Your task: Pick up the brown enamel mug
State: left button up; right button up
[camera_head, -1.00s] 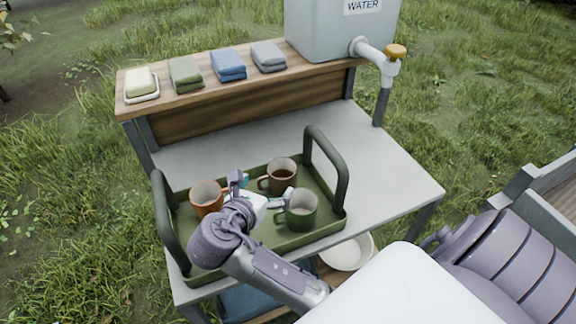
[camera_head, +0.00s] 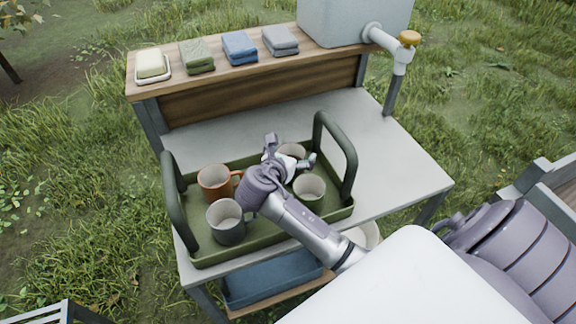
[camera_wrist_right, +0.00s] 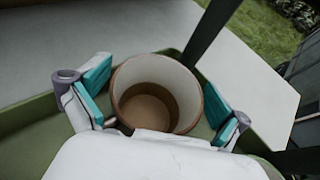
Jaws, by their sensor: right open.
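The brown enamel mug (camera_head: 293,151) stands in the green tray (camera_head: 262,242), mostly hidden behind my right gripper (camera_head: 290,153) in the head view. In the right wrist view the brown mug (camera_wrist_right: 157,92) shows from above, with a pale inner wall and a brown bottom. My right gripper (camera_wrist_right: 160,106) is open there, its teal-padded fingers on either side of the mug, apart from it at the left; contact at the right is unclear. My left gripper is not in view.
The tray also holds an orange mug (camera_head: 214,182), a grey mug (camera_head: 226,222) and a green mug (camera_head: 309,190). Tall dark handles (camera_head: 337,155) rise at its ends. A shelf (camera_head: 230,75) with folded cloths and a water tank (camera_head: 350,18) stands behind. The grey tabletop (camera_head: 390,150) is clear at right.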

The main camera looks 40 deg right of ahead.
jog(key=shift+w+d+f, duration=0.15)
jog(key=shift+w+d, duration=0.05)
jog(key=shift+d, duration=0.1)
jog(key=shift+a, duration=0.1)
jog(key=shift+c, duration=0.5)
jog(key=c, duration=1.1)
